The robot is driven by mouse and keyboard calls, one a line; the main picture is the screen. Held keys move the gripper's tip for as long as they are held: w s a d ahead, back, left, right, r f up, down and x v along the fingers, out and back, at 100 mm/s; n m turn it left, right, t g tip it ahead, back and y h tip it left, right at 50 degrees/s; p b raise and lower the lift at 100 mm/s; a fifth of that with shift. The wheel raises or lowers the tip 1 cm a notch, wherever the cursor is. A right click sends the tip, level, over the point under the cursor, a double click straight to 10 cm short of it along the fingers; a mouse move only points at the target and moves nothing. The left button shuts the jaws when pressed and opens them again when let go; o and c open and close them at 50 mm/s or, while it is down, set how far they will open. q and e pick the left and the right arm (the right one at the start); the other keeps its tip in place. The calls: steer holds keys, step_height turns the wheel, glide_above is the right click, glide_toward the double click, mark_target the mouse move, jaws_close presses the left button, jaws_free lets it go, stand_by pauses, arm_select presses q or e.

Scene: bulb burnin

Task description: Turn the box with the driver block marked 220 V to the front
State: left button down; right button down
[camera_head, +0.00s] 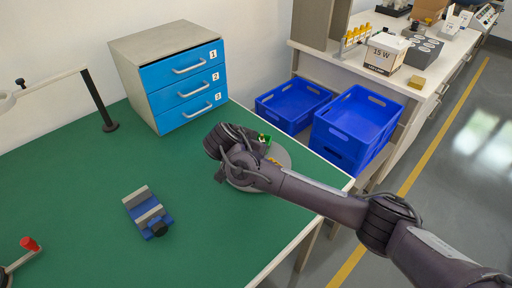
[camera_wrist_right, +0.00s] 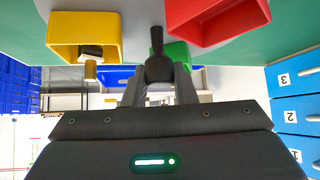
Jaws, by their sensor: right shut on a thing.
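A grey round turntable (camera_head: 284,160) stands on the green table near its right edge, partly hidden under my right arm. A green box (camera_head: 266,139) shows on its far side. In the right wrist view a yellow box (camera_wrist_right: 62,38), a red box (camera_wrist_right: 215,20) and a green box (camera_wrist_right: 178,53) stand around a black upright knob (camera_wrist_right: 157,62). The yellow box has a small black and yellow piece (camera_wrist_right: 91,62) in it. No 220 V marking can be read. My right gripper (camera_wrist_right: 158,75) is shut on the knob. My left gripper is not in view.
A cabinet with blue drawers (camera_head: 185,85) stands behind the turntable to the left. A blue vise (camera_head: 148,212) and a red-knobbed tool (camera_head: 28,244) are on the table. Blue crates (camera_head: 352,125) stand beyond the right edge.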

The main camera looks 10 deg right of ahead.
steer(key=c, duration=1.2)
jaws_free()
steer(key=v, duration=0.7)
steer(key=shift+s+a+r+b, duration=0.15)
steer(key=shift+a+r+b, duration=0.1)
steer(key=shift+b, duration=0.1)
